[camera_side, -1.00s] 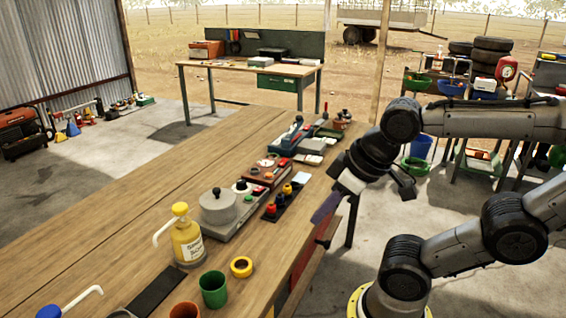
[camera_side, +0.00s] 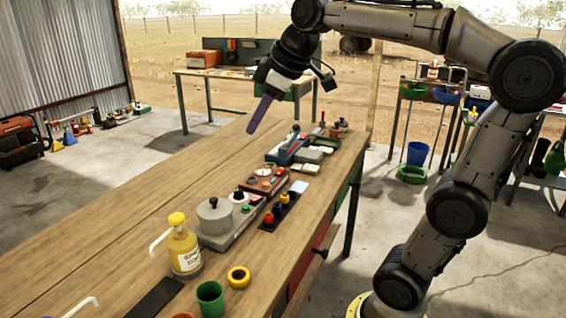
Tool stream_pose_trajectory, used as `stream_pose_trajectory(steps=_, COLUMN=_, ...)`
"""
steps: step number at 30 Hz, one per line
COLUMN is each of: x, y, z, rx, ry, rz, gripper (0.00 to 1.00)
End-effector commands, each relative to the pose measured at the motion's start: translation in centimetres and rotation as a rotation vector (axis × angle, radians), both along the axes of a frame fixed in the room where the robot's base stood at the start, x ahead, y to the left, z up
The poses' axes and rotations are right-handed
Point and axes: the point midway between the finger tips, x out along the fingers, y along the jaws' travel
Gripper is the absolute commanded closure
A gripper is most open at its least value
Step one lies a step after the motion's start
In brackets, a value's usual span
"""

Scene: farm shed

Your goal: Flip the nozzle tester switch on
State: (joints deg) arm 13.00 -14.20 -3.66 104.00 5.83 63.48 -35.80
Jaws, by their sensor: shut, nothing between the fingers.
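My gripper (camera_side: 253,127) hangs in the air above the far half of the wooden bench, with its long purple-grey fingers together, empty and pointing down. A red-brown box with a round white dial (camera_side: 264,180) stands on the bench below it and nearer the camera; it may be the nozzle tester, but no label is readable. Its switch is too small to make out. A grey unit with a lidded metal pot (camera_side: 215,215) stands nearer the camera. A blue-grey device (camera_side: 287,149) stands farther back. My gripper touches none of them.
A yellow pump bottle (camera_side: 184,250), a green cup (camera_side: 210,297) and a yellow ring (camera_side: 238,277) stand at the near end. A dark rack with coloured knobs (camera_side: 279,212) lies along the right edge. The left side of the bench (camera_side: 120,235) is clear.

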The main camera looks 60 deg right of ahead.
Motion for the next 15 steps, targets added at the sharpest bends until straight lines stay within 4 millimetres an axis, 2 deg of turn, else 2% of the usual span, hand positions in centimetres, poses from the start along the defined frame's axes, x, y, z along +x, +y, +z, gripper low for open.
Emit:
stream_pose_trajectory(steps=1, x=1.6, y=-1.3, z=0.3, rx=-0.005, ry=0.009, rz=-0.008, gripper=1.0)
stream_pose_trajectory(steps=3, x=3.5, y=-3.1, z=0.6, rx=-0.013, ry=0.017, rz=-0.013, gripper=1.0)
stream_pose_trajectory(steps=8, x=7.5, y=-7.8, z=0.6, rx=-0.025, ry=0.039, rz=-0.031, gripper=1.0)
stream_pose_trajectory(steps=15, x=11.9, y=-16.5, z=-1.7, rx=-0.021, ry=0.08, rz=-0.087, gripper=1.0)
